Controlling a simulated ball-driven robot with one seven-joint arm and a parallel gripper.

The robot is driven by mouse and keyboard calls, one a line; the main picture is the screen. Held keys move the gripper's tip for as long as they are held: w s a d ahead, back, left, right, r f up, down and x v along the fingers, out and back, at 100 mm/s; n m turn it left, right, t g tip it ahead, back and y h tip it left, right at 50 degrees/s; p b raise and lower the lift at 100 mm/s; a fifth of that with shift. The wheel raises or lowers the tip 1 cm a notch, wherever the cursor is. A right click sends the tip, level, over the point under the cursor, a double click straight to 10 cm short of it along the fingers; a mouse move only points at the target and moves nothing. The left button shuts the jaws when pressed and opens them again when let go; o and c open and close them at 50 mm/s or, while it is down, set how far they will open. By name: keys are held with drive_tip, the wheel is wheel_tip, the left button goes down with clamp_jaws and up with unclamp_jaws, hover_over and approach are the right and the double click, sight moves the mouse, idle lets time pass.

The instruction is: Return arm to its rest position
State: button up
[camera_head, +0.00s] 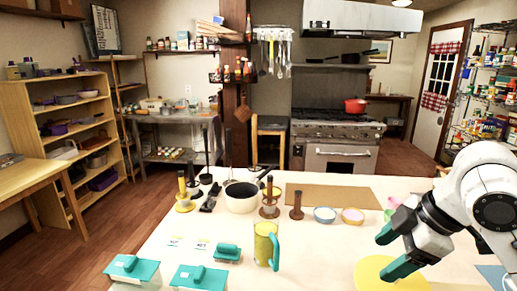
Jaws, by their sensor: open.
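My gripper (392,250) is at the right of the head view, at the end of my white arm (487,200). Its two teal fingers are spread apart with nothing between them. It hangs above the white table (320,268), over the far left part of a round yellow board (390,283). I cannot tell how high the fingertips are above the board.
A yellow pitcher with a teal handle (265,245) stands left of my gripper. Two small bowls (325,215) and a brown board (330,196) lie behind. Teal-lidded containers (132,270) stand front left. A white pot (241,198) stands farther back. Table space left of the yellow board is clear.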

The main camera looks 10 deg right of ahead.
drive_tip(key=s+a+f+m+t+y, duration=0.1)
drive_tip(key=s+a+f+m, duration=0.1)
drive_tip(key=a+f+m, duration=0.5)
drive_tip(key=s+a+f+m+y, duration=0.1)
drive_tip(key=s+a+f+m, duration=0.15)
drive_tip(key=f, duration=0.85)
drive_tip(key=s+d+f+m+g+h, duration=0.2)
drive_tip(key=s+f, duration=0.5)
drive_tip(key=s, duration=0.4)
drive_tip(key=s+d+f+m+g+h, duration=0.2)
drive_tip(key=s+d+f, duration=0.3)
drive_tip(key=s+f, duration=0.3)
drive_tip(key=s+h, duration=0.1)
drive_tip(key=s, duration=0.3)
drive_tip(key=shift+s+m+h, duration=0.2)
drive_tip(key=shift+m+h, duration=0.1)
drive_tip(key=shift+m, duration=0.05)
drive_tip(key=shift+f, duration=0.1)
